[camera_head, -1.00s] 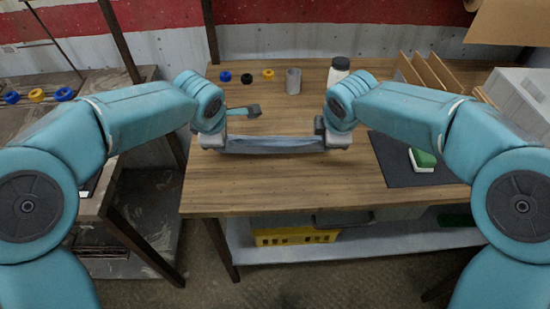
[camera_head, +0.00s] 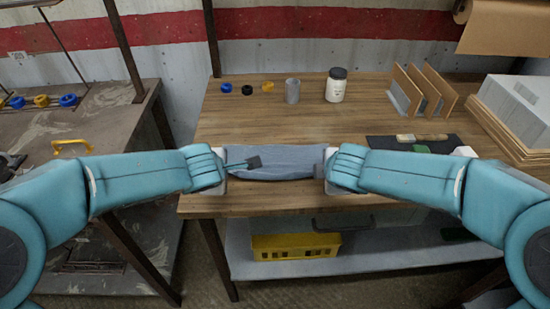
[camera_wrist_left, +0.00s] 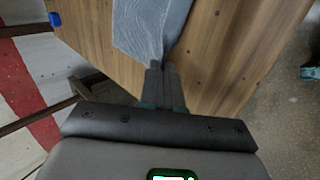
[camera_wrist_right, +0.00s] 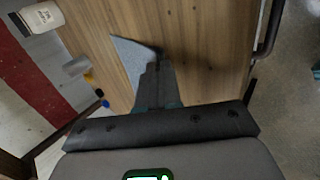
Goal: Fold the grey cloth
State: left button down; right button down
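The grey cloth (camera_head: 285,160) lies as a wide, short band near the front edge of the wooden table, between my two grippers. My left gripper (camera_head: 225,168) is at its left end; in the left wrist view its fingers (camera_wrist_left: 158,68) are together on the edge of the cloth (camera_wrist_left: 150,25). My right gripper (camera_head: 324,168) is at its right end; in the right wrist view its fingers (camera_wrist_right: 155,72) are together on a corner of the cloth (camera_wrist_right: 130,58). The grippers hide the cloth's ends. I cannot tell how many layers lie together.
A grey cup (camera_head: 292,91), a white jar (camera_head: 336,88) and small coloured rings (camera_head: 247,89) stand behind. A dark mat (camera_head: 380,142) and wooden dividers (camera_head: 428,90) are at right.

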pick_arm(q)
jog(key=c, duration=1.7)
grip_release()
jog(key=shift+w, duration=0.1)
pick_arm(e)
jog(key=c, duration=1.7)
grip_release()
jog(key=shift+w, duration=0.1)
pick_arm(q)
jog(key=o, duration=0.7)
pick_arm(e)
jog(key=o, duration=0.7)
pick_arm(q)
jog(key=r, duration=0.1)
jog(key=s+r, duration=0.1)
jog(key=r, duration=0.1)
jog(key=shift+s+r, duration=0.3)
pick_arm(e)
jog(key=r, duration=0.1)
jog(key=s+r, duration=0.1)
jog(key=r, duration=0.1)
jog(key=shift+s+r, duration=0.3)
pick_arm(q)
jog(key=v, duration=0.7)
pick_arm(e)
jog(key=v, duration=0.7)
